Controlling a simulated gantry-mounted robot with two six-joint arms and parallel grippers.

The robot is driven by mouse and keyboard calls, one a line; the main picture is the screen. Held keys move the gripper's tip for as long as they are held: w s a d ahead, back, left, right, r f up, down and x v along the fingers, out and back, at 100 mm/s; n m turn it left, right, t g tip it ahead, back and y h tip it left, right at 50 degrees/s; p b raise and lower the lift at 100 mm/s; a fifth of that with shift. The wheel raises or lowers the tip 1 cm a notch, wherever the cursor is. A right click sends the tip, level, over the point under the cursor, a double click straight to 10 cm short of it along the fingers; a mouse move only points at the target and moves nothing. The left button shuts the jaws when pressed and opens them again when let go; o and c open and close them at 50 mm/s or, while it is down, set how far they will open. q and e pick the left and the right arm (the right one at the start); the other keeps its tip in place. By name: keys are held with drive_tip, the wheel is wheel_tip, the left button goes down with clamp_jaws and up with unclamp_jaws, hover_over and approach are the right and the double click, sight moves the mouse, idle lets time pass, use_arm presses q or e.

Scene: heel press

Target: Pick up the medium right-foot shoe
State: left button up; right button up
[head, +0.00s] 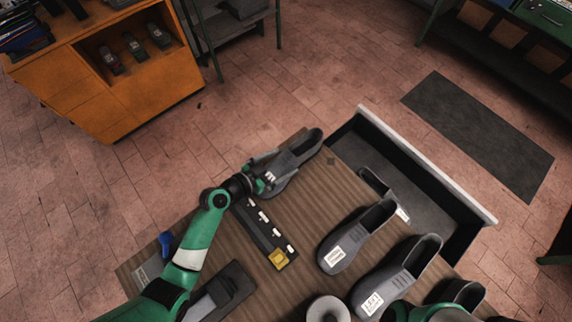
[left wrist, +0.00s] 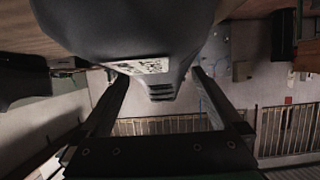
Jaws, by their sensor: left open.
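A grey shoe (head: 299,158) with a white label that seems to read M lies near the far left edge of the wooden table. My left gripper (head: 268,175) is open at the labelled end of this shoe. In the left wrist view, the shoe (left wrist: 125,25) hangs large between the spread fingers of the left gripper (left wrist: 161,75), label in sight. I cannot tell whether the fingers touch it. Whether it is a right-foot shoe is not clear. My right gripper is out of view.
Two more labelled grey shoes, one in the middle (head: 350,235) and one to its right (head: 400,275), stand on the table (head: 215,235). A dark strip with a yellow block (head: 279,259) lies near my left arm. An open drawer (head: 425,165) extends beyond the table.

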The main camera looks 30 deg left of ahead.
sight(292, 152)
use_arm(q)
drive_tip(key=shift+w+d+f, duration=0.1)
drive_tip(key=shift+w, duration=0.1)
drive_tip(key=shift+c, duration=0.2)
drive_tip(key=c, duration=1.5)
drive_tip(key=shift+r, duration=0.55)
drive_tip(key=r, duration=0.1)
drive_tip(key=r+p, duration=0.1)
drive_tip(key=r, duration=0.1)
drive_tip(key=shift+d+r+p, duration=0.2)
drive_tip(key=shift+d+p, duration=0.05)
drive_tip(key=shift+p, duration=0.1)
drive_tip(key=w+d+r, duration=0.2)
drive_tip(key=d+r, duration=0.1)
drive_tip(key=d, duration=0.1)
drive_tip(key=w+d+r+p, duration=0.1)
drive_tip(key=w+d+r, duration=0.1)
drive_tip(key=d, duration=0.2)
drive_tip(key=w+d+r, duration=0.2)
drive_tip(key=d+r, duration=0.1)
drive_tip(key=d, duration=0.1)
drive_tip(key=shift+r+p, duration=0.3)
drive_tip(key=shift+r, duration=0.05)
